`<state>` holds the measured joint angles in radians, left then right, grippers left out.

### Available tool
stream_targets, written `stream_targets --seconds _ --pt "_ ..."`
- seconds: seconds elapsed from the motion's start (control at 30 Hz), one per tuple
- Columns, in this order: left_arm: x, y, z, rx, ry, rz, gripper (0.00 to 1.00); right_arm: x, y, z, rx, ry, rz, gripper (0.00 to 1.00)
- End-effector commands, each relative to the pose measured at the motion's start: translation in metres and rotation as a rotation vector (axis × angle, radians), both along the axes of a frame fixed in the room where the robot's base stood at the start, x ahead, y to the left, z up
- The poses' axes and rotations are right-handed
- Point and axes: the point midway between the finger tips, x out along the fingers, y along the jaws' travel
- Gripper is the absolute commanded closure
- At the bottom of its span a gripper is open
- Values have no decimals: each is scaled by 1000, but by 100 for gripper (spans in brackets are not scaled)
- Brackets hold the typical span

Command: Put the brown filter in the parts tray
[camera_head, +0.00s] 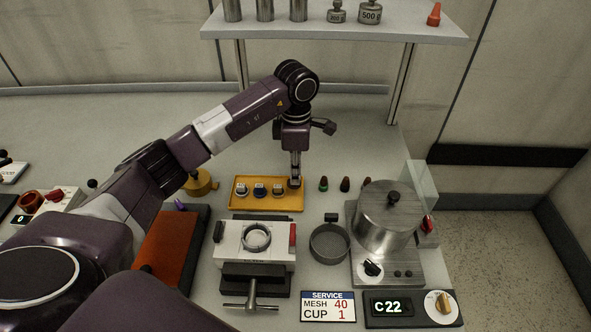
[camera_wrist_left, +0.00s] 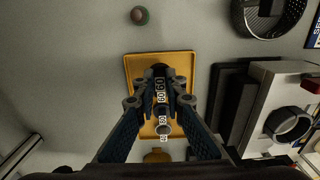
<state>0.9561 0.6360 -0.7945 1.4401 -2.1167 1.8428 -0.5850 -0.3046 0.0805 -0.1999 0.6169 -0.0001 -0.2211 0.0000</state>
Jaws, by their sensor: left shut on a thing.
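My left gripper (camera_head: 295,178) reaches down over the right end of the yellow tray (camera_head: 235,204). It is shut on a small part with a white label; the fingers hide most of it and its colour is hard to tell. In the left wrist view the gripper (camera_wrist_left: 160,88) points straight down over the yellow tray (camera_wrist_left: 132,72), with the held part between the fingertips. Several small labelled round parts stand in a row in the tray, such as a dark one (camera_head: 260,190). I cannot tell surely which is the brown filter. My right gripper is not in view.
Small dark-and-green pieces (camera_head: 345,184) stand right of the tray. An orange-brown tray (camera_head: 165,255) lies to the left. A shelf (camera_head: 330,24) stands behind.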

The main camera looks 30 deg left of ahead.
Motion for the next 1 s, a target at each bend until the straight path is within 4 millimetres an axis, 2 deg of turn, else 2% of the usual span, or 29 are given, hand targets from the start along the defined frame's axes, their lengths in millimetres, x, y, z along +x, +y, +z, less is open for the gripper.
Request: stream_targets --seconds 0.2,1.0 --pt "0 0 0 0 -1 0 100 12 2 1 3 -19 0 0" --pt "0 0 -2 0 0 0 100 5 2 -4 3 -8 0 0"
